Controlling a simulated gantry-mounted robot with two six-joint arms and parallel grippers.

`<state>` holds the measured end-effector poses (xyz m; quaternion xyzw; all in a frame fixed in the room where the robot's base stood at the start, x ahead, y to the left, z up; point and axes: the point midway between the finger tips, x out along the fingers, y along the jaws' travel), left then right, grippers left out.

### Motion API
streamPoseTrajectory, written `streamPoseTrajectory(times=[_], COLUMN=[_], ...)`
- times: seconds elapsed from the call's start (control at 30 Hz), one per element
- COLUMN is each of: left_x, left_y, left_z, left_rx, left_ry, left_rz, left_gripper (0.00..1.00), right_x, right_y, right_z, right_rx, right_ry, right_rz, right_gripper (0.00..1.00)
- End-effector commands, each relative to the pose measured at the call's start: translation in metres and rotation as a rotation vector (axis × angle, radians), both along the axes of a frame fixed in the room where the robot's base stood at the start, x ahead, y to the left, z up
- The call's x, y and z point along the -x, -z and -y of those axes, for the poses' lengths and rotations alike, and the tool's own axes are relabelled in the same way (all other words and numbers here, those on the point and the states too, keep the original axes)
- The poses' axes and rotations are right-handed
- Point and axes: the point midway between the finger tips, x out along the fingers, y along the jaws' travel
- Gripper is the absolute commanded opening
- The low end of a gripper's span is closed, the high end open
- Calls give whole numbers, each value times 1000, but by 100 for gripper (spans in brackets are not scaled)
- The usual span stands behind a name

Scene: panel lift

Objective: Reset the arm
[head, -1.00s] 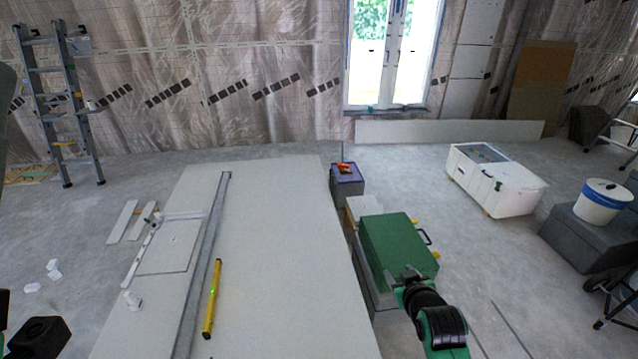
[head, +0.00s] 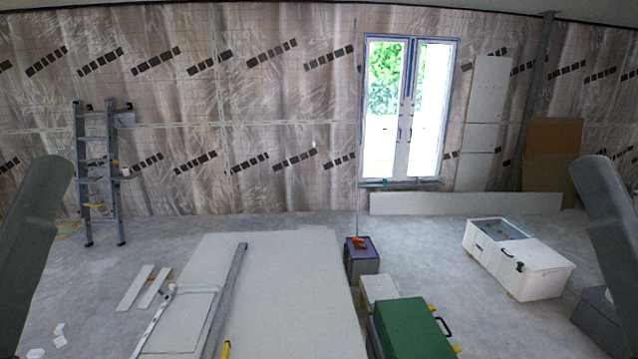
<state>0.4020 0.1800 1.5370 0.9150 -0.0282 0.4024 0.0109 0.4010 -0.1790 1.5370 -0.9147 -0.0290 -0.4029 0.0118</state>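Grey links of my two arms show at the left and right edges of the head view. Neither gripper is in the picture, so what they hold or how they stand is hidden. A large pale panel (head: 290,290) lies flat in the lower middle. A long grey metal profile (head: 228,295) lies along it, with a thin white frame piece (head: 150,325) to its left. The tip of a yellow level (head: 226,349) shows at the bottom edge.
A green case (head: 412,330) and a purple-topped box (head: 362,256) stand right of the panel. A white chest (head: 520,265) stands further right. A ladder (head: 98,180) leans at the left wall. White strips (head: 145,288) lie on the floor.

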Motion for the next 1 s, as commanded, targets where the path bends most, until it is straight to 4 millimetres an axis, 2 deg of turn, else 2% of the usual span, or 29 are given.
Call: streamPoseTrajectory(times=[0.03, 0.4, 0.5, 0.63, 0.8, 1.0], left_x=[0, 0, 0, 0, 0, 0], left_y=[-47, -228, -265, -291, -294, -291], left_z=[0, 0, 0, 0, 0, 0], left_rx=[0, 0, 0, 0, 0, 0], left_ry=[0, 0, 0, 0, 0, 0], left_rz=[-1, -1, -1, -2, -2, -3], left_gripper=[66, 66, 66, 66, 66, 100], right_x=[0, -1, -1, -1, -1, -1], right_y=[-48, -228, -265, -291, -294, -292], right_z=[0, 0, 0, 0, 0, 0], right_rx=[1, 1, 1, 1, 1, 1], right_ry=[1, 2, 2, 2, 2, 2], right_rz=[-1, -2, -3, -3, -3, -3], right_gripper=[57, 57, 57, 57, 57, 57])
